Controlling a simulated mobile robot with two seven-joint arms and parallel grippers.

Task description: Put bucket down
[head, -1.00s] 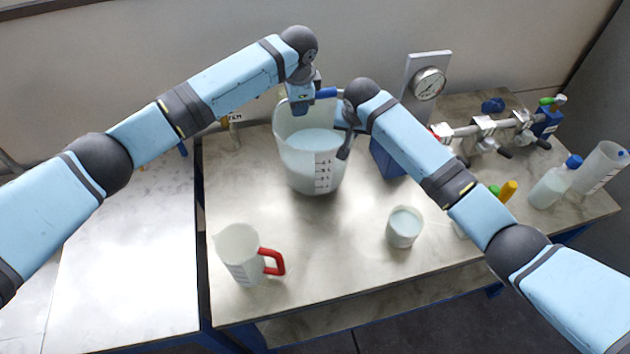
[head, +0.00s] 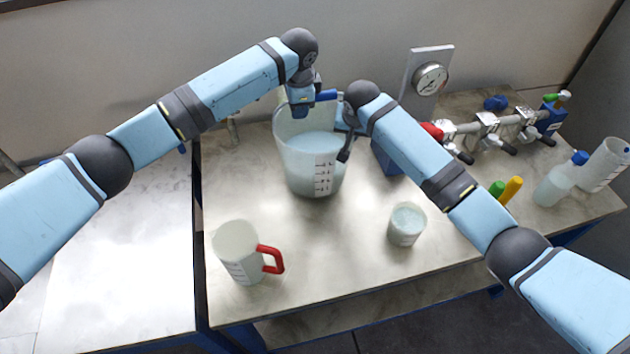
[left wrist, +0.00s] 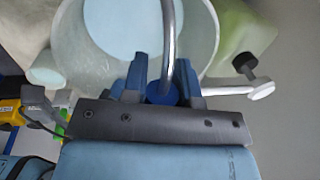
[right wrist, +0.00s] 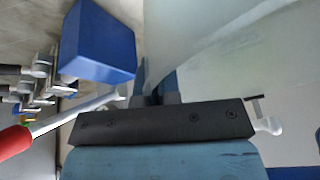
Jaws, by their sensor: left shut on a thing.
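The bucket (head: 312,160) is a translucent white pail with pale liquid and dark scale marks, upright over the middle of the table. I cannot tell whether its base touches the tabletop. It also shows in the left wrist view (left wrist: 95,60) and the right wrist view (right wrist: 235,50). My left gripper (head: 308,112) is above the bucket, shut on its handle, whose metal bar and blue grip (left wrist: 162,93) show between the fingers (left wrist: 165,78). My right gripper (right wrist: 155,92) is at the bucket's right side, against its wall; its fingertips are mostly hidden.
A white jug (head: 236,255) with a red handle stands at the front left, and a small cup of liquid (head: 407,226) right of the bucket. A gauge (head: 430,79) on a blue-based stand is close behind right. Pipework (head: 487,125) and bottles (head: 560,180) fill the far right.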

